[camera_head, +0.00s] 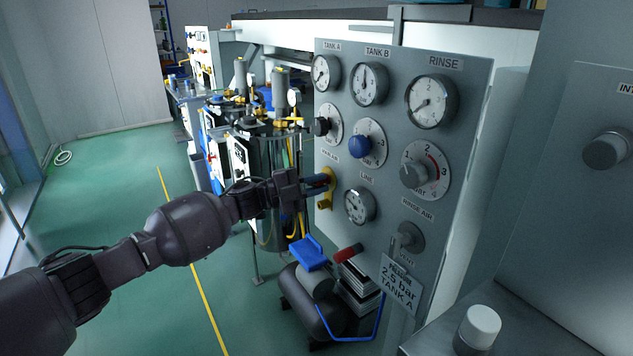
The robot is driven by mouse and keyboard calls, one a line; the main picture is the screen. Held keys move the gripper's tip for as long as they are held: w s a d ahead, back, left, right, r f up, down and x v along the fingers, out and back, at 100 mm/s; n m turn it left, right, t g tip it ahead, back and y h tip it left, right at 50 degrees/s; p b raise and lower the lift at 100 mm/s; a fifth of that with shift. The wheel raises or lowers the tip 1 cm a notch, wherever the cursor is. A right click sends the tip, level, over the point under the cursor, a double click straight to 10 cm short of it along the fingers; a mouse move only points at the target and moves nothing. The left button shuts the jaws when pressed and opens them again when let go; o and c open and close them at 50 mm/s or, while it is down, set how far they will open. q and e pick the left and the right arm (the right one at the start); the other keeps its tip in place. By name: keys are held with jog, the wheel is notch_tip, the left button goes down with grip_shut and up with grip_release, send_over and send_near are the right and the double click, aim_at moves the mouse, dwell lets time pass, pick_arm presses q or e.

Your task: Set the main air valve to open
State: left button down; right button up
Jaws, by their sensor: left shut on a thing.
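The grey gauge panel (385,215) stands right of centre. The main air valve (327,192) is at its left edge, a yellow fitting below a small label that looks like MAIN AIR. My left gripper (312,187) reaches it from the left and is shut on its handle, of which a little dark blue shows by the fingers. The fingers hide most of the handle, so I cannot tell its exact angle. My right gripper is not in view.
Above the valve are gauges and knobs, including a blue knob (360,147). Below are a line gauge (359,206), a red handle (348,253) and a hanging tag (400,285) reading 2.5 bar TANK A. A compressor (312,300) stands on the floor.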

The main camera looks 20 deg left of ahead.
pick_arm(q)
jog(key=m, duration=0.3)
jog(key=shift+f+m+g+y, duration=0.15)
jog(key=shift+m+g+y, duration=0.15)
jog(key=shift+g+y, duration=0.1)
jog(key=shift+f+m+p, duration=0.1)
jog(key=shift+m+p, duration=0.2)
jog(key=shift+m, duration=0.1)
jog(key=c, duration=1.2)
grip_release()
jog(key=shift+o, duration=0.2)
jog(key=p+v, duration=0.1)
jog(key=v, duration=0.9)
jog(key=shift+s+a, duration=0.2)
jog(key=shift+a, duration=0.15)
